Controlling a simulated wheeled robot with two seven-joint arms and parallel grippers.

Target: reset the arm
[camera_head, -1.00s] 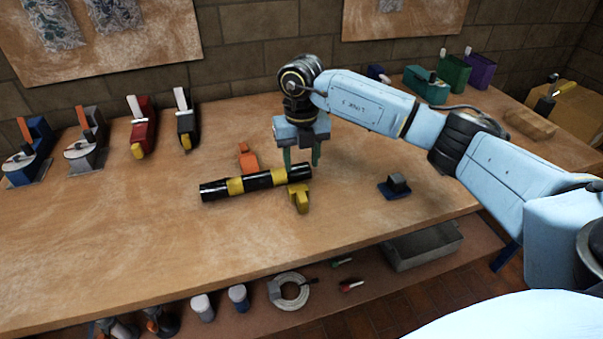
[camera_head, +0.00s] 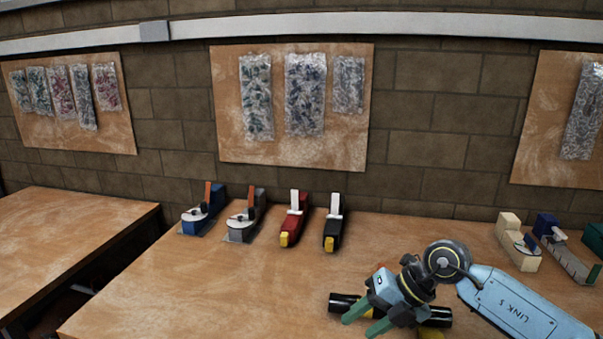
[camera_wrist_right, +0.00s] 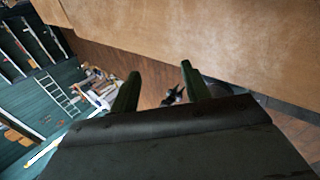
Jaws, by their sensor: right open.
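My right gripper (camera_head: 366,321) is at the lower right of the head view, on the blue arm link (camera_head: 525,310). Its two green fingers are apart with nothing between them. In the right wrist view the open fingers (camera_wrist_right: 160,85) point past the bench edge (camera_wrist_right: 200,62) toward the floor. My left gripper is not in view.
Blue (camera_head: 202,212), grey (camera_head: 243,218), red (camera_head: 293,220) and black (camera_head: 333,222) tools stand along the bench's back. A cream block (camera_head: 516,240) stands at the right. Bagged parts (camera_head: 305,92) hang on a wall board. The bench's left part is clear.

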